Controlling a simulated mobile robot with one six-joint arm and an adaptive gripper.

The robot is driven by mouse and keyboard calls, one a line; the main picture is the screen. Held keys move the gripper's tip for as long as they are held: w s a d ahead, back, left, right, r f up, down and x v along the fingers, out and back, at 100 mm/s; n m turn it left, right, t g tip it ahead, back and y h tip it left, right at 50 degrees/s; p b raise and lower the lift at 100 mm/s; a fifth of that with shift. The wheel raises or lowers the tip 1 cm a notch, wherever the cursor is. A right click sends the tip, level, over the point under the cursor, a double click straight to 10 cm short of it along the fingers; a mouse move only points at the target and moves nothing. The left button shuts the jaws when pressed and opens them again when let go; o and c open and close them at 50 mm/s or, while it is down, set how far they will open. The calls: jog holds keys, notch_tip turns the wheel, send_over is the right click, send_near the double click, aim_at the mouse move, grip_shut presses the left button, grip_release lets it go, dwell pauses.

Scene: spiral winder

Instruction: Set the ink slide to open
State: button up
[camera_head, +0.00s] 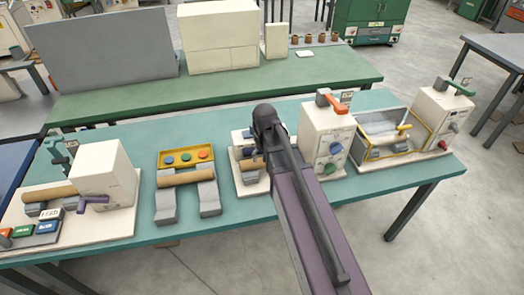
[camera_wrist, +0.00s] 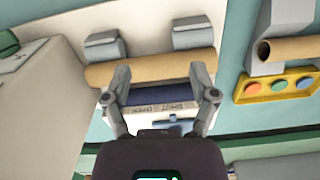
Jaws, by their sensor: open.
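A label plate (camera_wrist: 160,108) with the words SHUT and OPEN, upside down in the wrist view, lies between and just below my gripper's fingertips. A small blue piece (camera_wrist: 172,122), which looks like the ink slide, sits below the label, partly hidden by my gripper; I cannot tell its setting. A dark blue roller (camera_wrist: 160,99) lies above the label. My gripper (camera_wrist: 159,82) is open and empty, its fingers spread over a tan roll (camera_wrist: 150,69). In the head view my arm hides the gripper and much of this white-based station (camera_head: 247,183).
A white box with knobs (camera_head: 321,135) stands right of my arm. Left are a yellow button tray (camera_head: 186,158) with a tan roll on grey stands, and another white machine (camera_head: 105,178). In the wrist view a white housing (camera_wrist: 35,105) stands close at left.

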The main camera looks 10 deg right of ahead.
jog(key=s+f+n+b, duration=0.1)
jog(key=s+f+b, duration=0.5)
jog(key=s, duration=0.4)
jog(key=shift+f, duration=0.3)
